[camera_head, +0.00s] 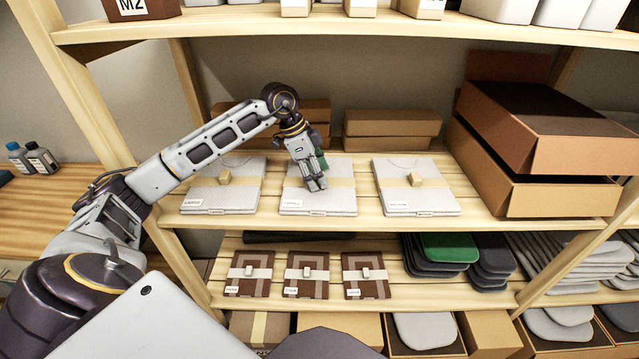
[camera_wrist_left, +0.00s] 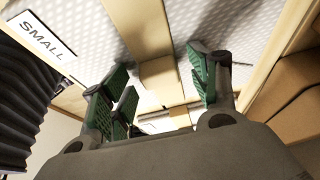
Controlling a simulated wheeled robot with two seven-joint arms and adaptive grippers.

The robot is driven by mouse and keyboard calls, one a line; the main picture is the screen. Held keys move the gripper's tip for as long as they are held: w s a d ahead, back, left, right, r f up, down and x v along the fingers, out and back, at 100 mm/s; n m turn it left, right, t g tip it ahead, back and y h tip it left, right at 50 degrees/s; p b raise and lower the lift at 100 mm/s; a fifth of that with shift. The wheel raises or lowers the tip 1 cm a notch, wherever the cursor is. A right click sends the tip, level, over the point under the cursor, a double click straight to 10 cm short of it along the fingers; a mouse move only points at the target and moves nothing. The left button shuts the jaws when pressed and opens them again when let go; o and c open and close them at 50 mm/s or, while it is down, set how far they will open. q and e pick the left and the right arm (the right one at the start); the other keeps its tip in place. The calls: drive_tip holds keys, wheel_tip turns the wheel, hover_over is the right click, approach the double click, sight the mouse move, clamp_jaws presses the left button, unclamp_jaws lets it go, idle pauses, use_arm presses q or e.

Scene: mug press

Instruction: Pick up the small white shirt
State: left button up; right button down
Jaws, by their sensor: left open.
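The small white shirt (camera_head: 341,197) is the middle of three folded white packs on the upper main shelf. It is patterned, with a pale band across it. In the left wrist view the shirt (camera_wrist_left: 225,22) fills the upper part, with a label (camera_wrist_left: 44,36) reading SMALL. My left gripper (camera_head: 316,186) is over this shirt, pointing down, and hides its middle. In the wrist view my left gripper (camera_wrist_left: 160,90) is open, its green-padded fingers on either side of the wooden grip block (camera_wrist_left: 158,78) on the band. Contact cannot be told. My right gripper is not in view.
White packs stand at left (camera_head: 215,198) and right (camera_head: 418,198) on the same shelf. Large brown boxes (camera_head: 545,195) fill its right end. Another shelf board (camera_head: 400,27) runs above.

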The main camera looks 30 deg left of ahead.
use_arm(q)
drive_tip(key=c, duration=1.2)
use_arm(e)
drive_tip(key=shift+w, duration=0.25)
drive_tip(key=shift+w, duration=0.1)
use_arm(q)
drive_tip(key=shift+s+d+r, duration=0.1)
drive_tip(key=shift+s, duration=0.05)
